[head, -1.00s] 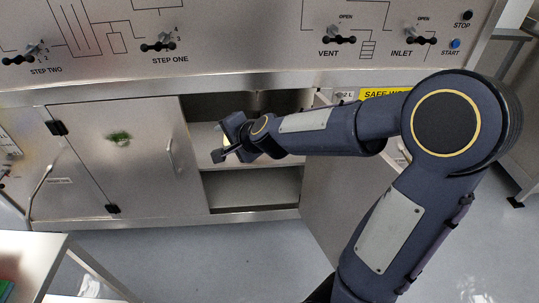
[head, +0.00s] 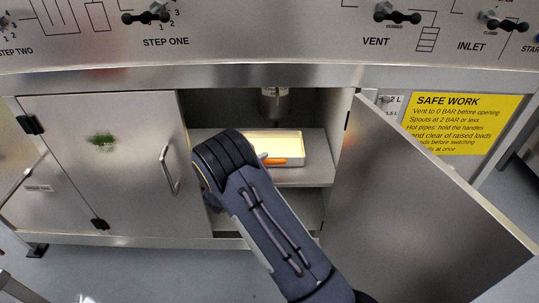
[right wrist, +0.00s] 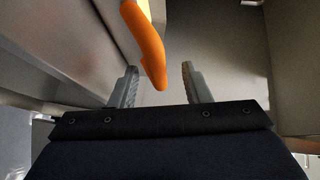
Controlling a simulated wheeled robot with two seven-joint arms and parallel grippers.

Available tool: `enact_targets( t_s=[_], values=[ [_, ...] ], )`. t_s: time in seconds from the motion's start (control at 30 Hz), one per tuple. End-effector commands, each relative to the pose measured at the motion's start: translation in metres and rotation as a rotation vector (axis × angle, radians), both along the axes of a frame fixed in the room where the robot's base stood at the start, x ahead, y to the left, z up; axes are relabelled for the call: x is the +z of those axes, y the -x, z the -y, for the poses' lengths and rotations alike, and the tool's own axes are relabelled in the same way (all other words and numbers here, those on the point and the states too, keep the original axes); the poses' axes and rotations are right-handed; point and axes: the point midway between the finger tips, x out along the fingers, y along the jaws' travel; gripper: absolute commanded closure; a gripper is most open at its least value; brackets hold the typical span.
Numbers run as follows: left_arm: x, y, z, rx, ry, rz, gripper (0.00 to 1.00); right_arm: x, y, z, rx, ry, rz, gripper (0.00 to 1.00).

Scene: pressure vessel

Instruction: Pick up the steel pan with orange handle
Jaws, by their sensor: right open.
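The steel pan (head: 286,147) sits on the upper shelf inside the open cabinet. It looks rectangular, with a brightly lit yellowish inside. Its orange handle (head: 273,161) shows at the front, partly behind my right arm. In the right wrist view the orange handle (right wrist: 146,45) comes down from the top, its rounded end in line with the gap between my fingers. My right gripper (right wrist: 160,82) is open, with one finger on each side of that end. I see no finger closed on it, and the depth is unclear. In the head view my arm hides this gripper. My left gripper is not in view.
The right cabinet door (head: 415,205) stands open toward me, beside my arm. The left door (head: 110,160) is shut. A lower shelf lies under the pan's shelf (head: 315,172). A metal pipe (head: 274,105) hangs above the pan. The panel with valves (head: 270,35) overhangs the opening.

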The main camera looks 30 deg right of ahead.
Motion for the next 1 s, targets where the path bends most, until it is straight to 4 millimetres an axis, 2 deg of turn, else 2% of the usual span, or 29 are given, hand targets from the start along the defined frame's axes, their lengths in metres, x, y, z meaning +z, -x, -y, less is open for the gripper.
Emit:
enact_targets(
  t_s=[0.17,0.3,0.6,0.9,1.0],
  values=[
    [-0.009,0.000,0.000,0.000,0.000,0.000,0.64,-0.010,-0.012,0.024,-0.002,0.000,-0.002,0.57],
    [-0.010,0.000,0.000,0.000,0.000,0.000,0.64,-0.011,-0.018,0.038,0.000,-0.001,-0.001,0.57],
    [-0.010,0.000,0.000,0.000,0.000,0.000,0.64,-0.011,-0.020,0.041,0.002,0.000,-0.002,0.58],
    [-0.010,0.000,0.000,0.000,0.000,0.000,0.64,-0.011,-0.020,0.041,0.002,-0.001,-0.002,0.97],
    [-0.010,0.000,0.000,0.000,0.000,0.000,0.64,-0.011,-0.020,0.041,0.002,-0.002,-0.002,1.00]
  ],
)
